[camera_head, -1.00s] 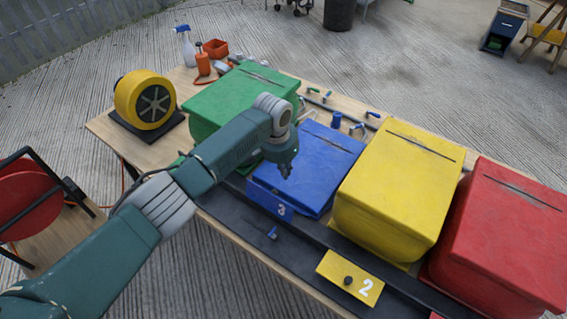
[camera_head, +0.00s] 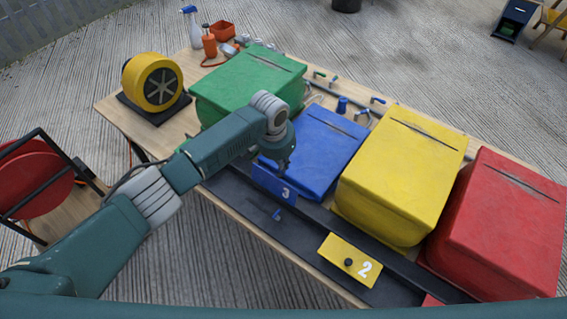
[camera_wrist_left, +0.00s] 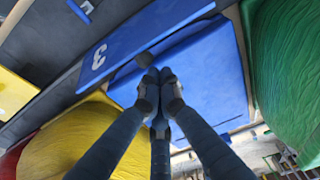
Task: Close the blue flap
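The blue flap (camera_head: 272,186), marked with a white 3, is at the front edge of the low blue box (camera_head: 328,150). In the left wrist view the flap (camera_wrist_left: 125,47) runs across the top with a round grey knob (camera_wrist_left: 145,60) at its lower edge. The blue box (camera_wrist_left: 210,75) lies beside it. My left gripper (camera_head: 283,170) is over the front of the blue box, close to the flap. In the left wrist view its fingertips (camera_wrist_left: 158,76) are drawn together just by the knob; whether they touch it I cannot tell. My right gripper is out of view.
The puffed-up green box (camera_head: 245,85) is left of the blue one. Yellow (camera_head: 405,165) and red (camera_head: 500,215) boxes stand to its right. A yellow flap (camera_head: 335,255) marked 2 lies at the front on the black strip. A yellow blower (camera_head: 152,85) sits at the table's left end.

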